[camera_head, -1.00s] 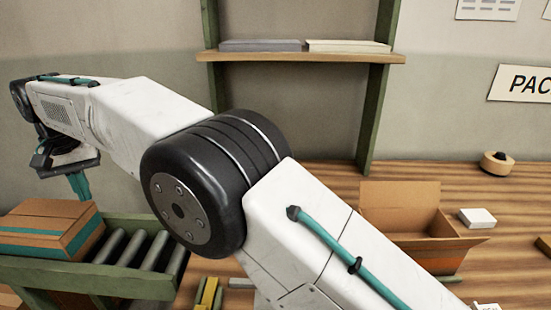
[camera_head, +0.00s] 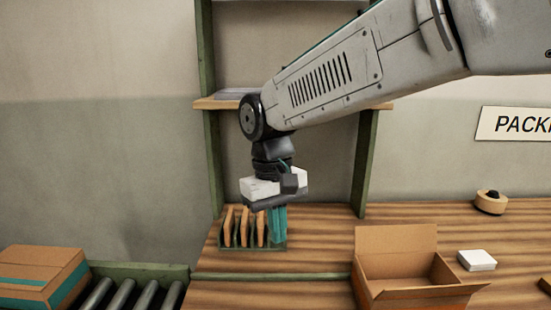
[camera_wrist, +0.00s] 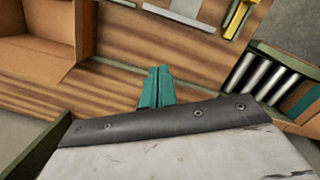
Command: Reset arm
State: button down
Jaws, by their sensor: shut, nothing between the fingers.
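My gripper (camera_head: 278,224) hangs from my arm with its teal fingers pointing down, above the wooden table (camera_head: 320,240). The fingers are pressed together with nothing between them. In the wrist view, the shut teal fingers (camera_wrist: 156,88) stand over bare wood. In the head view, the gripper is just in front of and to the right of a small rack (camera_head: 250,247) holding several brown upright pieces. I cannot tell whether it touches the rack. The gripper partly hides the rack's right end.
An open cardboard box (camera_head: 405,290) stands front right, also in the wrist view (camera_wrist: 40,35). A white box (camera_head: 477,260) and a tape roll (camera_head: 491,202) lie beyond it. Shelf posts rise behind.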

jog(key=s+d+m+t, duration=0.1)
jog(key=s+d+m, duration=0.2)
jog(key=s+d, duration=0.6)
jog(key=s+d+m+t+y, duration=0.1)
jog(key=s+d+m, duration=0.2)
jog(key=s+d, duration=0.7)
jog(key=d+f, duration=0.1)
jog(key=d, duration=0.6)
jog(key=shift+s+t, duration=0.15)
jog(key=shift+t, duration=0.25)
jog(key=shift+d, duration=0.1)
